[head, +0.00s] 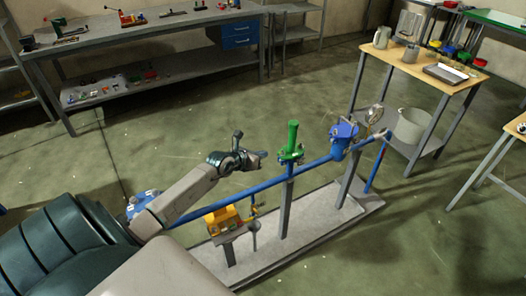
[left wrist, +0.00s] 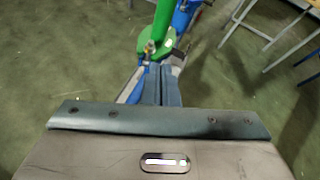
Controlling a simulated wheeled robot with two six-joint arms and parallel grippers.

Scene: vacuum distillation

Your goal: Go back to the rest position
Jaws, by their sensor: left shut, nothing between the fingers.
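My left gripper (head: 258,154) is shut and empty. In the head view it is held above the blue pipe (head: 314,164), to the left of the green valve (head: 291,144). In the left wrist view the shut fingers (left wrist: 162,74) point toward the green valve (left wrist: 152,45), with a blue part behind it. I cannot tell from these views whether the fingertips touch the valve; in the head view a gap shows between them. My right gripper is not in view.
The pipe stands on posts on a long grey base (head: 330,212), with a yellow box (head: 221,220) at its near end. A blue funnel-like part (head: 343,135) and a grey bucket (head: 412,126) are at the right. A wooden table (head: 425,64) stands behind.

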